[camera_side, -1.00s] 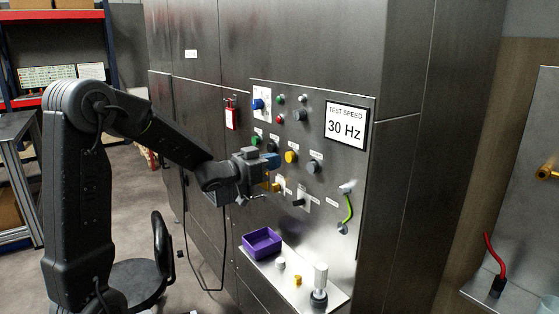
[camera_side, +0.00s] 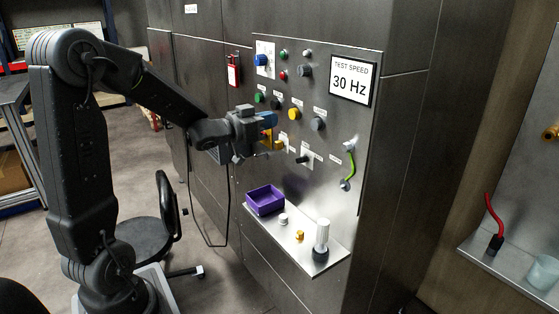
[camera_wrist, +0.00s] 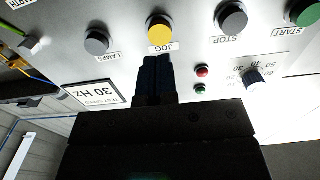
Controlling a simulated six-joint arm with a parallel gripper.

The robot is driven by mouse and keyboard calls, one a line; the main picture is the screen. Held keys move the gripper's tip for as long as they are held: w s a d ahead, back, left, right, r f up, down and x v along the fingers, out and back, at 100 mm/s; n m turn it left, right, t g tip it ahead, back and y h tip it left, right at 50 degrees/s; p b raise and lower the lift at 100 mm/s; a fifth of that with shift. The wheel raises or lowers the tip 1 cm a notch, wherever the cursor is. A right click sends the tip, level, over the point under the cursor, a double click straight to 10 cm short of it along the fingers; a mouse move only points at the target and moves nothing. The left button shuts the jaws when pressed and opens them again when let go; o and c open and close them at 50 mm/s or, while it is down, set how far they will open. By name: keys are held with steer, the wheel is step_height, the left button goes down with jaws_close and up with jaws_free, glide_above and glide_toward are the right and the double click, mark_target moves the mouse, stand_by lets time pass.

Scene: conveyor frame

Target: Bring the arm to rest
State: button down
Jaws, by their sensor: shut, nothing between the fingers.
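My gripper (camera_side: 271,121) is in front of the steel control panel (camera_side: 335,230), just left of the yellow button (camera_side: 295,114) in the side view. Its blue fingers are together and empty. In the wrist view the shut fingers (camera_wrist: 157,60) point toward the yellow JOG button (camera_wrist: 160,32), and a small gap seems to lie between them. Whether the tips touch the panel is hard to tell. My arm is bent at the elbow and reaches out to the panel.
A purple bin (camera_side: 265,201), a white cylinder (camera_side: 322,235) and small knobs stand on the shelf below. A green cable (camera_side: 349,165) loops at the panel's right. A black chair (camera_side: 165,220) stands behind my arm. A red cable (camera_side: 489,217) is at far right.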

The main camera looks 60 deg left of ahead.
steer(key=s+d+f+g, duration=0.3)
steer(key=s+d+g, duration=0.9)
steer(key=s+d, duration=0.8)
steer(key=s, duration=0.3)
steer(key=shift+f, duration=0.15)
